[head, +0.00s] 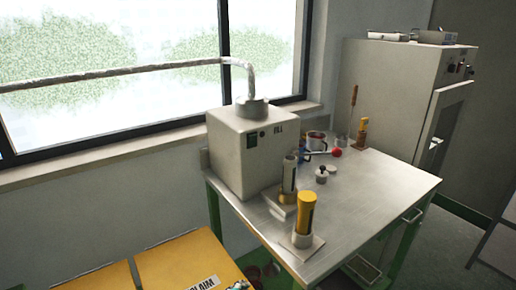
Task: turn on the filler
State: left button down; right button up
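A beige box-shaped machine (238,160) stands at the left end of the metal table, by the window. It looks like the filler, but its label is too small to read. A dark green panel (252,140), a small dark round part and dark marks show on its upper front. I cannot tell which of these is a switch, or whether it is on. A round metal cap (252,108) on its top joins a silver pipe (130,72) running left across the window. Neither of my grippers is in view.
The metal table (375,190) is bare toward the right. Near the machine stand a yellow-topped cylinder (306,212), a grey cylinder (289,175), a small lidded pot (322,174) and a red-knobbed lever (337,153). A grey cabinet (385,95) stands behind; yellow surfaces (185,265) lie front left.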

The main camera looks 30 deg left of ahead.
pick_arm(q)
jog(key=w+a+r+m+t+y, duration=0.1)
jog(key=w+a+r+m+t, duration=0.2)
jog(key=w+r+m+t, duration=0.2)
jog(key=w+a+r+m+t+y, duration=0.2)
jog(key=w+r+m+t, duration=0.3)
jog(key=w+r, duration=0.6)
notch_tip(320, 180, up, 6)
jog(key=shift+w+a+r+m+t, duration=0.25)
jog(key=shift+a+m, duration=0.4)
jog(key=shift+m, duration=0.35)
jog(key=p, duration=0.1)
send_near(253, 141)
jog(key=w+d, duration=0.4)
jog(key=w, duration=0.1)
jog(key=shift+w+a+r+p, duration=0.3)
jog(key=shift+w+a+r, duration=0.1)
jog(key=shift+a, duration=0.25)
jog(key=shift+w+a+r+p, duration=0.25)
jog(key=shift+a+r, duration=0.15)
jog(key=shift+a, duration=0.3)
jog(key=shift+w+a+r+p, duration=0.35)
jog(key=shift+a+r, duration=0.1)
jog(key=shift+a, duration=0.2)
